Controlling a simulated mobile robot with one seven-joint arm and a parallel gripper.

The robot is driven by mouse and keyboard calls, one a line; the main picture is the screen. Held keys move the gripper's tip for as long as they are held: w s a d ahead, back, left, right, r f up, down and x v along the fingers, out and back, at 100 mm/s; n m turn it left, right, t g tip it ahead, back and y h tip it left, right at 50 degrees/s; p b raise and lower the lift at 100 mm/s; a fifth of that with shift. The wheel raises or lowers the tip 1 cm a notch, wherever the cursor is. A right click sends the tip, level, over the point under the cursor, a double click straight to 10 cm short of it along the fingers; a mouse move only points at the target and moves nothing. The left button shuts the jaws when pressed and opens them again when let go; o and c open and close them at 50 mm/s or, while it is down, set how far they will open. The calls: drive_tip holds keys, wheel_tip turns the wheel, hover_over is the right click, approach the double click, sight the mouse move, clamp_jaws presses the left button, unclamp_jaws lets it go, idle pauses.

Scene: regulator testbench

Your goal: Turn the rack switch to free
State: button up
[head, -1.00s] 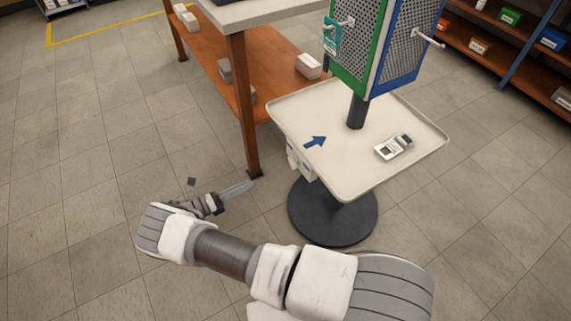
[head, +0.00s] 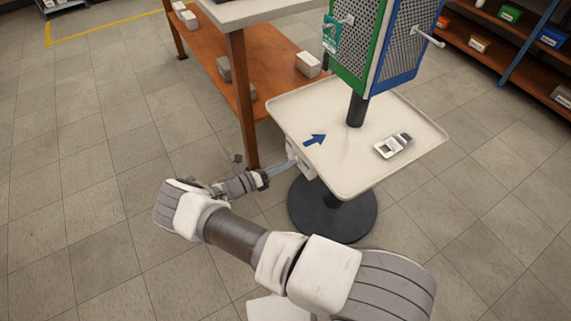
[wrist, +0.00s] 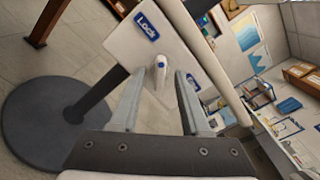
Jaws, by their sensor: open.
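The rack switch is a white box (head: 304,166) on the left edge of the rack's tray (head: 345,185). In the wrist view its white face (wrist: 125,45) carries a blue "Lock" label (wrist: 147,26) and a small white knob (wrist: 160,77) with a blue mark. A second blue label (wrist: 202,21) lies further right; its text is unreadable. My gripper (wrist: 160,76) is open, with one finger on each side of the knob in the picture. I cannot tell whether they touch it. In the head view my gripper (head: 286,165) is at the box.
The rack stands on a black post with a round base (head: 332,209). A wooden table leg (head: 243,105) is close behind my gripper. A grey-white device (head: 392,146) and a blue arrow (head: 314,140) are on the tray. The floor at left is clear.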

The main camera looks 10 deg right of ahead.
drive_tip(key=shift+c, duration=0.3)
clamp_jaws()
drive_tip(key=shift+w+a+m+b, duration=0.1)
drive_tip(key=shift+m+b, duration=3.2)
drive_tip(key=shift+m, duration=5.7)
